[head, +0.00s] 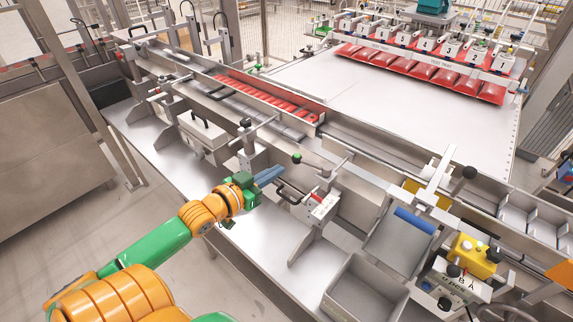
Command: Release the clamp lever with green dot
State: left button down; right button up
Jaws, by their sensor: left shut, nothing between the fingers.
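A dark ball knob with a green top (296,158) stands on the machine rail just right of centre; it looks like the green-dot clamp lever's end. Its pivot and clamp are too small to make out. My left gripper (270,176) has blue fingers that are shut and empty. It is below and left of the green-topped knob, apart from it in the picture. A black curved handle (289,194) is just right of the fingertips; whether they touch cannot be told. My right gripper is not in view.
A post with a white and red label (321,205) stands right of the gripper. An open grey metal bin (365,288) is at the lower right, with a yellow control box (474,255) beyond. Red packs (268,95) lie in the channel. The steel ledge (185,168) at left is mostly clear.

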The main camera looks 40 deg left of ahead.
aim_at(293, 161)
pick_arm(q)
jog(key=x, duration=0.4)
jog(key=shift+w+d, duration=0.1)
jog(key=shift+w, duration=0.05)
jog(key=shift+f, duration=0.1)
jog(key=shift+w+a, duration=0.55)
jog(key=shift+w, duration=0.4)
